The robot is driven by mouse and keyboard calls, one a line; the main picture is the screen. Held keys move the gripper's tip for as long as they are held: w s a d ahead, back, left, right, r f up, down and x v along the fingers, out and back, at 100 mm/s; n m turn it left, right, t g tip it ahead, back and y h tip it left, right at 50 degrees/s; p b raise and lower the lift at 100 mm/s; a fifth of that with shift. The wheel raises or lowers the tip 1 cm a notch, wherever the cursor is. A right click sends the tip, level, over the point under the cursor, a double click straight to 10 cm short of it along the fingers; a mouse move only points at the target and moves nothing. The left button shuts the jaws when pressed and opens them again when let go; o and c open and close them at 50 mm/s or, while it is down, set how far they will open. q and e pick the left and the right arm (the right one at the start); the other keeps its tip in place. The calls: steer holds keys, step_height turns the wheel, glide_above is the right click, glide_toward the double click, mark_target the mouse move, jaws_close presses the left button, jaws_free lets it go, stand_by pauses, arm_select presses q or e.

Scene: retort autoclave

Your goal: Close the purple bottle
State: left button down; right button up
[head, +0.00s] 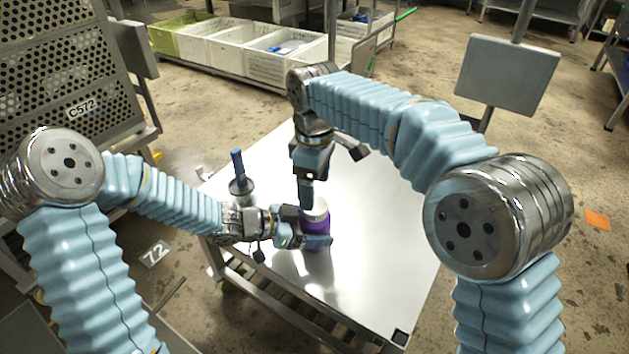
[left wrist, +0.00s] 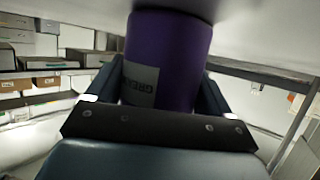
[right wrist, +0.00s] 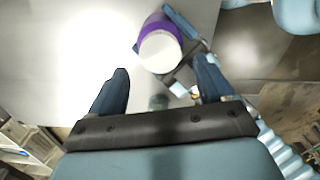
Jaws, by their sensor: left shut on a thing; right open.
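The purple bottle (head: 318,230) stands upright on the shiny table, with a white round top. My left gripper (head: 305,228) is shut around its body from the left side. In the left wrist view the purple body (left wrist: 165,55), with a grey label, sits between the fingers. My right gripper (head: 306,198) points down just above and left of the white top. In the right wrist view it is open, nothing between its fingers, and the bottle's white top (right wrist: 160,52) lies beyond the fingertips. I cannot tell whether the white top is a seated lid.
The table (head: 375,235) is clear to the right of the bottle. A metal vessel with a blue upright handle (head: 238,165) stands at the table's left edge. White crates (head: 265,50) stand on a low rack behind, and a perforated metal panel (head: 65,75) is at the left.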

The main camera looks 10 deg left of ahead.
step_height(320, 180, up, 3)
steer(key=n, duration=0.6)
steer(key=shift+r+n, duration=0.15)
steer(key=shift+n, duration=0.15)
glide_above(315, 225)
steer(key=w, duration=0.3)
steer(key=shift+s+a+f, duration=0.15)
steer(key=shift+f, duration=1.9)
steer(key=shift+s+a+f, duration=0.1)
steer(key=shift+a+f, duration=0.05)
steer(key=shift+f, duration=1.85)
steer(key=c, duration=1.1)
steer(key=m, duration=0.6)
steer(key=shift+m, duration=0.3)
